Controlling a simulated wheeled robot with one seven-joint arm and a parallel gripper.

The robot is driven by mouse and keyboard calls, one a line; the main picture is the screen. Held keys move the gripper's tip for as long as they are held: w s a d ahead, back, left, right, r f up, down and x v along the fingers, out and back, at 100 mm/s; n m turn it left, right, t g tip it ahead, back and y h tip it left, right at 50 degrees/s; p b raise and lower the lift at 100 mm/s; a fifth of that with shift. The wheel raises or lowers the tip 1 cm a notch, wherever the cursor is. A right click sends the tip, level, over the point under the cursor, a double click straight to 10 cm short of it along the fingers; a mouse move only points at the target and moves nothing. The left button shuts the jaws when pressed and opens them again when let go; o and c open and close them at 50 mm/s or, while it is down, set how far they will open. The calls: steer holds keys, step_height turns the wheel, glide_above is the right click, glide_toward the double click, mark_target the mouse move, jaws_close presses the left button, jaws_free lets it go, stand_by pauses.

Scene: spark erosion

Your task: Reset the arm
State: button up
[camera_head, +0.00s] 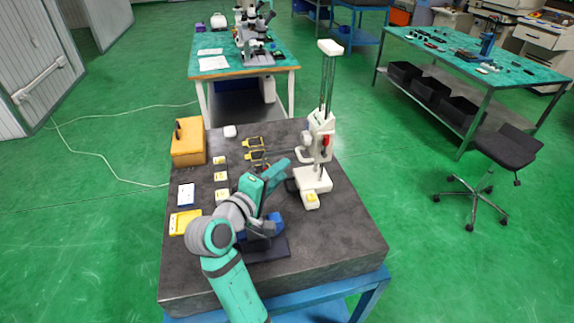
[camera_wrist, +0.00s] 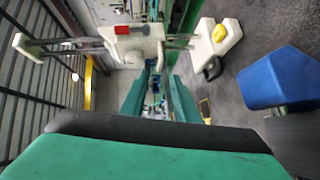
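My teal and grey arm reaches up from the bottom of the head view and bends over the dark stone-topped table (camera_head: 300,262). My gripper (camera_head: 282,170) is held above the middle of the table, to the left of a white measuring stand (camera_head: 318,180). In the wrist view my gripper (camera_wrist: 158,90) shows two teal fingers with a gap between them and nothing visibly held. The white stand (camera_wrist: 142,45) appears sideways beyond the fingers. A blue block (camera_wrist: 283,78) is at the right of the wrist view; in the head view the arm partly hides it.
An orange-yellow case (camera_head: 187,145), a yellow box (camera_head: 184,222) and several small yellow-labelled items (camera_head: 221,177) lie on the table's left side. Two yellow-and-black tools (camera_head: 254,148) lie behind the gripper. A microscope table (camera_head: 240,72) stands behind. The front right tabletop is clear.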

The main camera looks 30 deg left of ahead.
steer(key=shift+s+d+r, duration=0.1)
steer(key=shift+s, duration=0.65)
